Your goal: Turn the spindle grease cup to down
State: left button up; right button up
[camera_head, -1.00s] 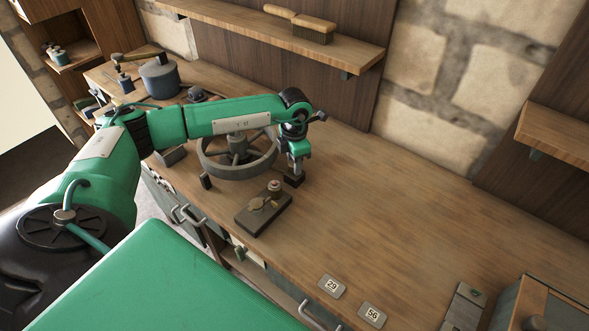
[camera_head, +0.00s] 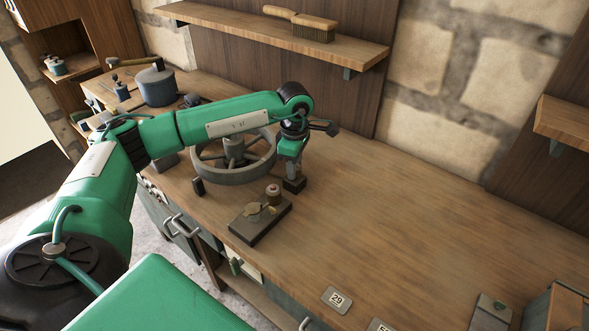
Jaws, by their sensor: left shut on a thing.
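My left gripper (camera_head: 293,180) points down at the right side of a grey spoked wheel (camera_head: 235,172) on the bench. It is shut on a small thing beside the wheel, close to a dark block. The fingers and wrist hide most of that thing, so I cannot tell if it is the spindle grease cup or which way it faces. In front of the wheel lies a dark plate (camera_head: 243,233) bearing a brass piece (camera_head: 253,212) and a small upright cylinder with a reddish-brown top (camera_head: 273,193). My right gripper is not in view.
Number tag 29 (camera_head: 337,299) lies near the front edge. A grey pot (camera_head: 157,85) stands at the back left. A shelf (camera_head: 280,35) with a brush (camera_head: 313,27) hangs above the bench.

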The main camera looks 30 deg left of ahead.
pick_arm(q)
jog(key=shift+r+m, duration=0.1)
jog(key=shift+m, duration=0.2)
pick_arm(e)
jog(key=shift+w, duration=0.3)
pick_arm(q)
jog(key=o, duration=1)
jog(key=shift+c, duration=0.2)
jog(key=shift+r, duration=0.5)
notch_tip(320, 180, up, 13)
jog(key=b, duration=0.2)
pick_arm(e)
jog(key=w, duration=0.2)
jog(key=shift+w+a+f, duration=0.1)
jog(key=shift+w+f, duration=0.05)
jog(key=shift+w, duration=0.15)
pick_arm(q)
jog(key=shift+f, duration=0.15)
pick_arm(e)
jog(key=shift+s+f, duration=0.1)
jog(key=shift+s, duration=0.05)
